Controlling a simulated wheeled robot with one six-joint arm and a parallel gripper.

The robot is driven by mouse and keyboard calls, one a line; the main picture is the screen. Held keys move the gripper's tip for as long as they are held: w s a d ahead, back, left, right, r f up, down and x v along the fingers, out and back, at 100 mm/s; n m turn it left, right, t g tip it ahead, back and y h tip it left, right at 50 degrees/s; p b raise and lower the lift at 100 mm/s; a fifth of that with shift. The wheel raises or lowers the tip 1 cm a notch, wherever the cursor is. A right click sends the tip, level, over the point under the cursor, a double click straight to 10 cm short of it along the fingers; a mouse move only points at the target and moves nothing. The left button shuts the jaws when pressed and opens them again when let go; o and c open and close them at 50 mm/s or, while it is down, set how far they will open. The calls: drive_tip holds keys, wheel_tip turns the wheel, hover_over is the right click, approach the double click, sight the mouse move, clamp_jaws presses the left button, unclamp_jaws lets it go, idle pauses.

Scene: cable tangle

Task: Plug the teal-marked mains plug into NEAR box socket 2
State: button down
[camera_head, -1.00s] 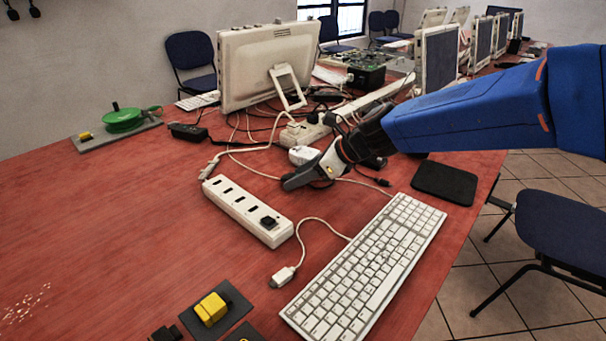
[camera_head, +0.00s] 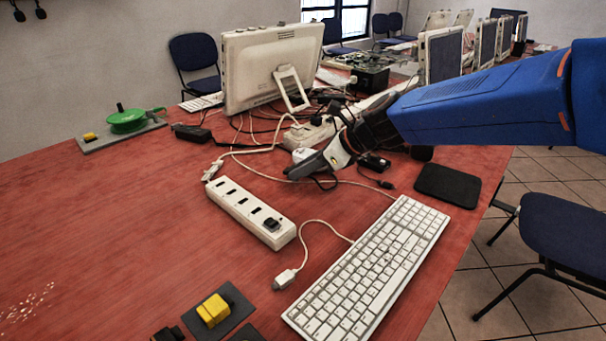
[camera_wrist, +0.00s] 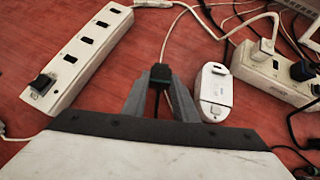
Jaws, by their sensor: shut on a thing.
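The near box (camera_head: 250,214) is a long white socket strip lying on the red table; it is at the upper left in the wrist view (camera_wrist: 82,55). My gripper (camera_head: 296,172) is beyond and to the right of the box. In the wrist view its two grey fingers (camera_wrist: 160,92) are shut on a small dark plug (camera_wrist: 160,73) with a faint teal-green tint. A dark cord runs back between the fingers. The plug's front face is hidden, and it is apart from the box.
A white mouse (camera_wrist: 215,92) lies right of the fingers. Another white socket strip (camera_wrist: 275,72) with plugs and cables is beyond it. A white keyboard (camera_head: 372,270) and a loose white connector (camera_head: 284,279) lie in front. The table left of the near box is clear.

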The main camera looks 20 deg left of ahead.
drive_tip(key=shift+r, duration=2.1)
